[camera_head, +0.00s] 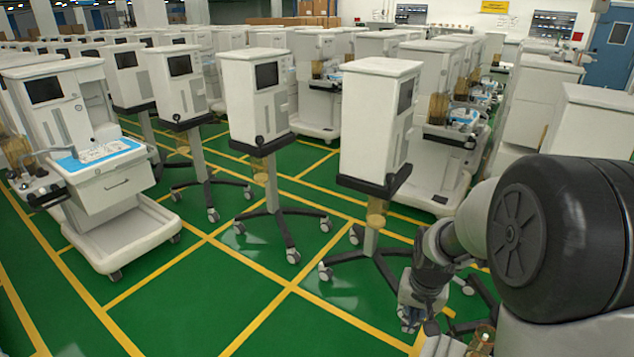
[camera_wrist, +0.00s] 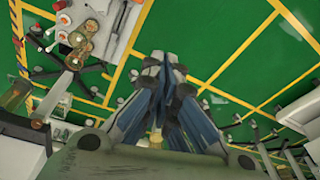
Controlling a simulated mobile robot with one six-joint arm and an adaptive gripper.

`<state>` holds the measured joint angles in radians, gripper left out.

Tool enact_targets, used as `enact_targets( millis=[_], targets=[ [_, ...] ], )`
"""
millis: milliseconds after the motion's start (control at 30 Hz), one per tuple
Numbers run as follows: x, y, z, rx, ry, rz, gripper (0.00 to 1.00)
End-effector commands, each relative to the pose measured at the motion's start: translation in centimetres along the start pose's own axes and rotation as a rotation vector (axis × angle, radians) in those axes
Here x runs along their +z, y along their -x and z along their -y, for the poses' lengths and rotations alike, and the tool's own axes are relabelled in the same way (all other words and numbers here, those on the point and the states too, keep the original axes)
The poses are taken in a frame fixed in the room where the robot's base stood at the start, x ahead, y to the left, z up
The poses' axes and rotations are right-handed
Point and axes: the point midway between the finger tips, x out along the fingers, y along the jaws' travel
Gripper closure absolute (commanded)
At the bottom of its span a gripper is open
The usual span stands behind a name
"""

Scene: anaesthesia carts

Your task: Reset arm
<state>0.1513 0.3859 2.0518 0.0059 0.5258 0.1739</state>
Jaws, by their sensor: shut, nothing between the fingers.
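My arm comes in at the right of the head view, with a large dark joint nearest the camera. My gripper (camera_head: 411,312) hangs low at the end of it, in front of the wheeled stand of the nearest white machine (camera_head: 376,115). In the wrist view the fingers of my gripper (camera_wrist: 167,66) are together with nothing held between them. Green floor shows behind the fingertips. Part of the gripper is hard to make out in the head view.
Rows of white anaesthesia machines fill the hall. A cart with a drawer and blue top (camera_head: 112,182) stands at the left. Wheeled stand legs (camera_head: 275,226) spread near the arm. Green floor with yellow lines (camera_head: 190,300) is clear at front left.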

Motion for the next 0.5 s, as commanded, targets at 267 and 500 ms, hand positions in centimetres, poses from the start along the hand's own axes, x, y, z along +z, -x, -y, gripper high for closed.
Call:
enact_targets(
  millis=[267, 500],
  targets=[
    [6.1, 12.5, 1.1, -0.025, 0.124, -0.092, 1.0],
    [13.6, 18.9, 0.6, -0.044, 0.227, -0.163, 1.0]
  ],
)
